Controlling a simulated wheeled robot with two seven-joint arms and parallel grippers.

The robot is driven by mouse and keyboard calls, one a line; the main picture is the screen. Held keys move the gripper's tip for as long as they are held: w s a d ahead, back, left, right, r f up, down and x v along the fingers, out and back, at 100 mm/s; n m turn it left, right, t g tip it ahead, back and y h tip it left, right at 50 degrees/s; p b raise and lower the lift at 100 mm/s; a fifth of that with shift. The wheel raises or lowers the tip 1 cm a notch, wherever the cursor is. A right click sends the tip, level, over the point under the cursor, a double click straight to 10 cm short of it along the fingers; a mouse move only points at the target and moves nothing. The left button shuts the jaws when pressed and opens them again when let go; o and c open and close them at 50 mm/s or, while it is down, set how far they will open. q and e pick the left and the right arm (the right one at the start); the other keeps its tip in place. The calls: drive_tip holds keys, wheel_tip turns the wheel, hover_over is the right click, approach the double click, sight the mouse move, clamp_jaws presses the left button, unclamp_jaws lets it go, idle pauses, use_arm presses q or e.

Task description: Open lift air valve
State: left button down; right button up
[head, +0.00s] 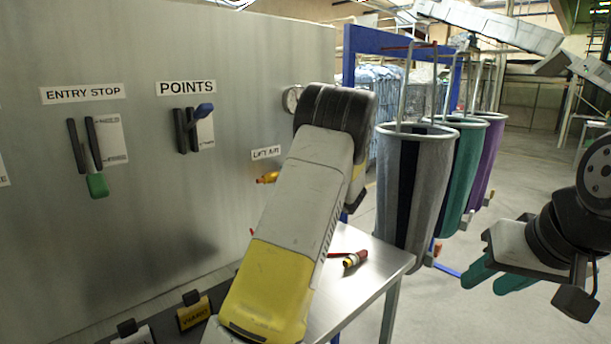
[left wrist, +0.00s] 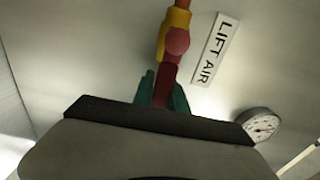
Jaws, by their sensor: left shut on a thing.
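The lift air valve shows in the left wrist view as a yellow body (left wrist: 174,22) with a red handle (left wrist: 167,82) on the panel, beside the LIFT AIR label (left wrist: 214,50). My left gripper (left wrist: 162,92) has its teal fingers shut on the red handle, one on each side. In the head view, a yellow end of the valve (head: 267,178) sticks out left of my left arm, below the LIFT AIR label (head: 266,153). The arm hides the left gripper there. My right gripper (head: 497,279) is at the far right, its teal fingers apart and empty, away from the panel.
The panel carries ENTRY STOP (head: 88,155) and POINTS (head: 191,128) levers and a round gauge (head: 291,99). A metal table (head: 345,290) holds a red and yellow item (head: 354,259). Grey (head: 415,190), teal (head: 462,170) and purple (head: 488,160) sling bags hang to the right.

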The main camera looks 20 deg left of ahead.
use_arm(q)
drive_tip(key=c, duration=1.3)
unclamp_jaws()
drive_tip(key=v, duration=0.8)
